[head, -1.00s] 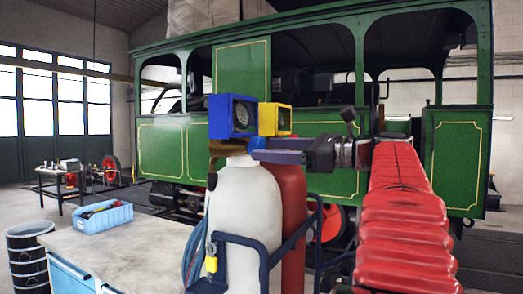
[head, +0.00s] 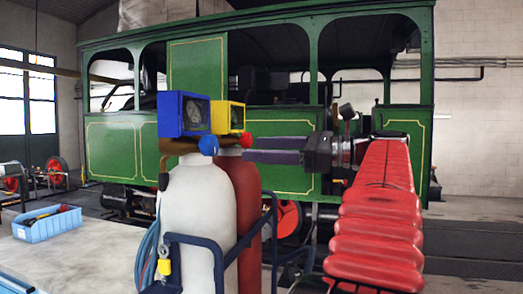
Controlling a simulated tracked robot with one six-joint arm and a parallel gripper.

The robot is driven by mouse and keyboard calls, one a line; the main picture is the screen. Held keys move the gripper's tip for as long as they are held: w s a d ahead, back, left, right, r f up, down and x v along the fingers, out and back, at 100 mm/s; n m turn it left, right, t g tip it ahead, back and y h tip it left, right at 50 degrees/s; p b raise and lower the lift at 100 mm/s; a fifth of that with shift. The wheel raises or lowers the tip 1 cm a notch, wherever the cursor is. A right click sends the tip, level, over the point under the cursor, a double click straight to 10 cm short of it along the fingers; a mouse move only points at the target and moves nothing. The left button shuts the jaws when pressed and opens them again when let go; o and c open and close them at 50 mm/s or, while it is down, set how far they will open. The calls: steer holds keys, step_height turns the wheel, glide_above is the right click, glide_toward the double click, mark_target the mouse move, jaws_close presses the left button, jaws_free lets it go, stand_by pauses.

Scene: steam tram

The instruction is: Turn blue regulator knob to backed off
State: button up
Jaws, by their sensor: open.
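The blue regulator knob (head: 208,145) is a small round knob at the right of a blue gauge box (head: 184,114), on top of a white gas cylinder (head: 198,220). Its turned position cannot be read. My gripper (head: 249,151) comes in from the right with two purple fingers pointing left. It is open and empty. Its fingertips are to the right of the blue knob, with a gap between them in the picture. A red knob (head: 246,140) shows close by the fingertips; whether they touch it cannot be told.
A yellow gauge box (head: 237,117) sits on a red cylinder (head: 247,205) behind the white one. A dark blue trolley frame (head: 195,243) holds both. A workbench (head: 90,250) with a blue bin (head: 47,223) is at left. A green tram (head: 285,165) stands behind.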

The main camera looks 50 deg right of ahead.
steer(key=w+a+f+n+g, duration=0.4)
steer(key=w+a+f+n, duration=0.1)
steer(key=a+f, duration=0.65)
steer(key=w+a+f+n+g, duration=0.4)
steer(key=w+a+f+n, duration=0.1)
steer(key=a+f, duration=0.7)
steer(key=s+a+f+n+g+h, duration=0.1)
steer(key=s+a+f+n+h, duration=0.1)
steer(key=s+a+f+n, duration=0.2)
steer(key=s+a+f+n+g+h, duration=0.1)
steer(key=s+a+f+n, duration=0.3)
steer(key=f+n, duration=0.4)
steer(key=s+a+f+n+g+h, duration=0.1)
steer(key=s+a+f+n+h, duration=0.2)
steer(key=f+n, duration=0.4)
steer(key=s+a+f, duration=0.1)
steer(key=s, duration=0.1)
steer(key=shift+s+a+f, duration=0.2)
steer(key=shift+s+a, duration=0.1)
steer(key=shift+a, duration=0.05)
steer(key=shift+c, duration=0.7)
